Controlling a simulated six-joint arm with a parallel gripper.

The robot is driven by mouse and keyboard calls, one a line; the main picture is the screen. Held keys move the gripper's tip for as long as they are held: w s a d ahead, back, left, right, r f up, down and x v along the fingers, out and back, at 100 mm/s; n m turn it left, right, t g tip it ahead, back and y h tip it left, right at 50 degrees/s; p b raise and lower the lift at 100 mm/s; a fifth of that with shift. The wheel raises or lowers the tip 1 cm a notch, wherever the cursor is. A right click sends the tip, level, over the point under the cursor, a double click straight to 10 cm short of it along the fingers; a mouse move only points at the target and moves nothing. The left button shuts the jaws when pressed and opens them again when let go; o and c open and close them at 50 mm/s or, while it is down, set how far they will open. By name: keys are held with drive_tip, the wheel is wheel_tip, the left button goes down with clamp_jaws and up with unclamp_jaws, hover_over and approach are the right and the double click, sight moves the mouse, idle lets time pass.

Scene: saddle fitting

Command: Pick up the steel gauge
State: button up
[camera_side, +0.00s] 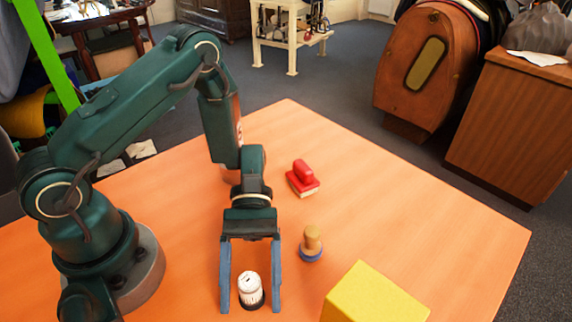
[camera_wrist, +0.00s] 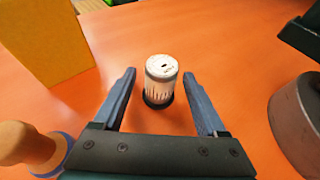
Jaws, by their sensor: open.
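A small upright cylinder (camera_side: 250,289), white with dark marks and a black foot, stands on the table; it is the only thing here that could pass for the steel gauge, though its steel is not plain to see. My gripper (camera_side: 250,308) is open, with one blue finger on each side of the cylinder. In the wrist view the cylinder (camera_wrist: 161,80) stands between the finger ends of my gripper (camera_wrist: 159,74), with a gap on both sides. It looks free of both fingers and rests on the table.
A yellow block (camera_side: 375,295) stands at the right, also at upper left in the wrist view (camera_wrist: 45,40). A wooden knob with a blue base (camera_side: 311,243) stands close to my right finger. A red-handled block (camera_side: 302,178) lies farther back. The orange table (camera_side: 430,230) is clear at right.

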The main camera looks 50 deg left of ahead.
clamp_jaws()
drive_tip(key=shift+r, duration=0.1)
